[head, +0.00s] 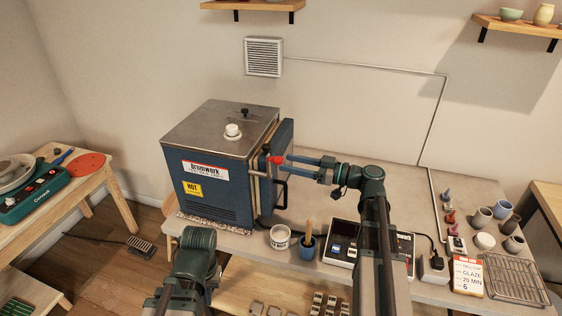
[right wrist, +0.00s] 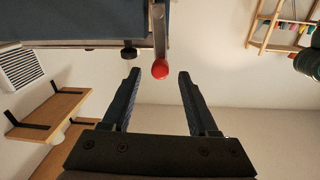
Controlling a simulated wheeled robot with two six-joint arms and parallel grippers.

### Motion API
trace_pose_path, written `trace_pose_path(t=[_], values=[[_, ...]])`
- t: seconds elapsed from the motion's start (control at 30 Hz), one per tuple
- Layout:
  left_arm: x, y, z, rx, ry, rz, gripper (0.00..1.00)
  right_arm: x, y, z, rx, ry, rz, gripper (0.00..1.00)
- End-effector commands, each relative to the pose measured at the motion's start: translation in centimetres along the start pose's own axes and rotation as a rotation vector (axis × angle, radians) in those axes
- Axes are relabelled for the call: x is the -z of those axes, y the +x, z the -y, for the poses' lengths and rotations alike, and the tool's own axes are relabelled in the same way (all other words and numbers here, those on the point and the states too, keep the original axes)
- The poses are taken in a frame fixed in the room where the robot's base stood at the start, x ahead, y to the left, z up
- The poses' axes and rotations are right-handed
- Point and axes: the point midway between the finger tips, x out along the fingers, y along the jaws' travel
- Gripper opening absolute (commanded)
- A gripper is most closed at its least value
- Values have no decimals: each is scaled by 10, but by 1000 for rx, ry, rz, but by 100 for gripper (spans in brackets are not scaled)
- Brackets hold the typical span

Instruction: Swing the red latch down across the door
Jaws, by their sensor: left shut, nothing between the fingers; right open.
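The red latch knob (head: 276,160) sits at the end of a metal bar at the front edge of the kiln door (head: 284,138). In the right wrist view the red knob (right wrist: 160,69) hangs on its grey bar (right wrist: 158,30), about level with and between the two fingertips. My right gripper (head: 291,166) comes in from the right and is open; in the right wrist view its fingers (right wrist: 157,75) show a gap on each side of the knob. No grip on it shows. My left arm is at the lower left, before the kiln; its fingers are not visible.
The kiln (head: 215,200) stands on the table, with a black door handle (head: 282,192) below the latch. A white tub (head: 280,237), a blue cup with a tool (head: 307,248) and a control box (head: 342,250) stand in front. Cups and a wire rack (head: 513,278) are at right.

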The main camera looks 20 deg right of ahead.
Motion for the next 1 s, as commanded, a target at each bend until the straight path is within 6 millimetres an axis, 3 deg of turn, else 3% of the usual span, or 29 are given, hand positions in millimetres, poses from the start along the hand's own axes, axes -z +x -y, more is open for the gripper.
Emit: trace_pose_path(t=[0.1, 0.3, 0.67, 1.0], values=[[0, 0, 0, 0, 0, 0, 0, 0, 18, 0, 2, 0, 0, 60], [0, 0, 0, 0, 0, 0, 0, 0, 34, 0, 1, 0, 0, 60], [0, 0, 0, 0, 0, 0, 0, 0, 37, 0, 0, 0, 0, 60], [0, 0, 0, 0, 0, 0, 0, 0, 36, 0, 0, 0, 0, 0]])
